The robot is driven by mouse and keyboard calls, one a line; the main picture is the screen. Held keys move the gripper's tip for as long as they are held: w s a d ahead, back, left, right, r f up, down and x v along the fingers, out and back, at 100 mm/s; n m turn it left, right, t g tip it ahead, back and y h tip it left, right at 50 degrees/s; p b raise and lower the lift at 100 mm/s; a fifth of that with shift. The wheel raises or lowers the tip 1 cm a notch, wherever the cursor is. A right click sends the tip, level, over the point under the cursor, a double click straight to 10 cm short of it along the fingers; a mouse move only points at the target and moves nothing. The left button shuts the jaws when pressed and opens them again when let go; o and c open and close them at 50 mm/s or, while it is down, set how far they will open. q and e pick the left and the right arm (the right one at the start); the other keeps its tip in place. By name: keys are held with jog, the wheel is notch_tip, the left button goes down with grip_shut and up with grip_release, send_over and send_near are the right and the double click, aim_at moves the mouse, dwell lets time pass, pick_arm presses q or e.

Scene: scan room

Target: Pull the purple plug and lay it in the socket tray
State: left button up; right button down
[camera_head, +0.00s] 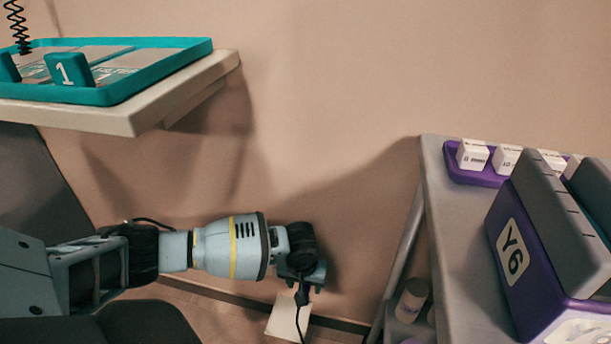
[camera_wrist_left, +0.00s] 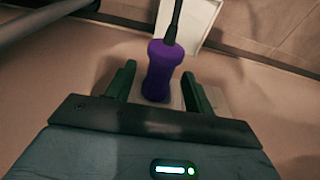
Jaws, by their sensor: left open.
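The purple plug (camera_wrist_left: 162,68) shows in the left wrist view, waisted in shape, with a black cord at its upper end. Its lower end meets a pale plate, partly hidden behind my gripper. My left gripper (camera_wrist_left: 159,85) is open, with one dark green finger on each side of the plug and gaps visible. In the head view the left gripper (camera_head: 306,272) is low by the wall, and the plug is mostly hidden there. I cannot tell which tray is the socket tray: a teal tray (camera_head: 150,88) and a purple tray (camera_head: 483,179) are both in view. My right gripper is not in view.
The teal tray, holding a block marked 1 (camera_head: 70,71), is on a wall shelf (camera_head: 150,112) at upper left. A grey cart (camera_head: 452,235) at right carries the purple tray with white blocks and a purple box marked Y6 (camera_head: 513,248). A white panel (camera_head: 287,319) is below the gripper.

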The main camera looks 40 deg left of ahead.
pick_arm(q)
jog(key=shift+f, duration=0.2)
jog(key=c, duration=1.1)
jog(key=shift+s, duration=0.1)
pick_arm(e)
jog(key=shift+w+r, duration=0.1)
pick_arm(q)
jog(key=shift+s+d+p, duration=0.2)
jog(key=shift+s+p, duration=0.05)
jog(key=shift+p, duration=0.15)
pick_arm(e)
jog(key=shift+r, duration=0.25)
pick_arm(q)
jog(key=shift+s+d+p, duration=0.2)
jog(key=shift+s+p, duration=0.1)
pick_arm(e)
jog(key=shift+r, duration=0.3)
pick_arm(q)
jog(key=shift+s+d+p, duration=0.3)
jog(key=shift+s+p, duration=0.2)
jog(key=shift+p, duration=0.15)
jog(key=shift+s, duration=0.1)
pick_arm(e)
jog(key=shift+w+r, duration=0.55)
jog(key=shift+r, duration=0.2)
pick_arm(q)
jog(key=shift+s+d, duration=0.2)
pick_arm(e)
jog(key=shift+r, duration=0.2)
